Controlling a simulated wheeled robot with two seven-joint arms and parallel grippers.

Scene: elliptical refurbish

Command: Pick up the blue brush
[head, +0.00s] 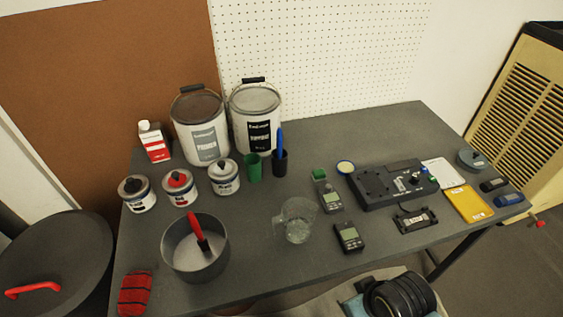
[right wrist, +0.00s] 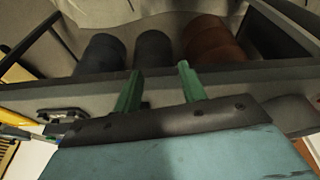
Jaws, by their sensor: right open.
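The blue brush (head: 280,143) is in the head view, near the back middle of the table. Its blue handle points up, and its lower end is in or against a dark upright holder (head: 280,167); I cannot tell which. It stands just right of a green cup (head: 254,167). My right gripper (right wrist: 156,88) shows in the right wrist view with two green fingers apart and nothing between them. My right arm shows at the bottom right of the head view, at the table's front edge, far from the brush. My left gripper is not in view.
On the grey table (head: 330,125), two large paint buckets (head: 255,118) stand behind the brush. A glass beaker (head: 297,222), two handheld meters (head: 349,238) and a dark device (head: 388,187) lie in front and right. A pot (head: 177,262) with a red-handled brush (head: 199,229) is front left.

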